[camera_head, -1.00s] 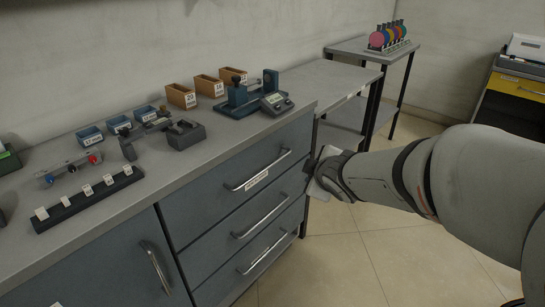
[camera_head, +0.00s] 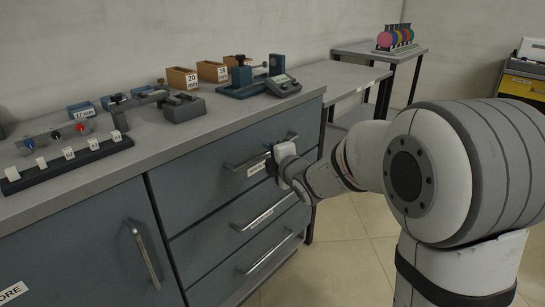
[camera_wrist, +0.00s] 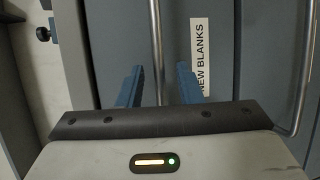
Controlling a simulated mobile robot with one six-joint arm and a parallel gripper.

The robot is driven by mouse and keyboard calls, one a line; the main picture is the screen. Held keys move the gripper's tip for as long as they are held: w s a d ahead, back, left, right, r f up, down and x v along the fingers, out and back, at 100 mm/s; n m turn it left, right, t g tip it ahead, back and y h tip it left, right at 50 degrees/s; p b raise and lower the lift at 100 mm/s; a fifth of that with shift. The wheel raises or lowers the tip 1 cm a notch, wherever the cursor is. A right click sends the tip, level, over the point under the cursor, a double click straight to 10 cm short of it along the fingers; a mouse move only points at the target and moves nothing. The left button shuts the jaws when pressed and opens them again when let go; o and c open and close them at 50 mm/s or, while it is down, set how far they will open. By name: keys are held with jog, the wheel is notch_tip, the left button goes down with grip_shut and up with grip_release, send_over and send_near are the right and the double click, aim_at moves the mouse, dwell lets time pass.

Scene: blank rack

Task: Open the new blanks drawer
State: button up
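The new blanks drawer (camera_head: 212,187) is the top drawer of the grey-blue cabinet and is closed flush. Its bar handle (camera_head: 238,164) also runs upright in the wrist view (camera_wrist: 156,45). The "NEW BLANKS" label (camera_wrist: 201,55) sits just beside that handle. My gripper (camera_head: 271,160) is at the right half of the handle, in front of the drawer. In the wrist view its two blue fingers (camera_wrist: 158,82) are apart, one on each side of the handle bar, with gaps visible. The exact fingertip depth around the bar is hard to tell.
Two more closed drawers with handles lie below, the middle one's handle (camera_head: 264,213) close under my gripper. A cabinet door (camera_head: 90,250) is at left. The countertop (camera_head: 215,120) holds bins and fixtures. Open floor (camera_head: 345,240) lies to the right.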

jog(key=shift+x, duration=0.9)
jog(key=shift+c, duration=0.3)
grip_shut()
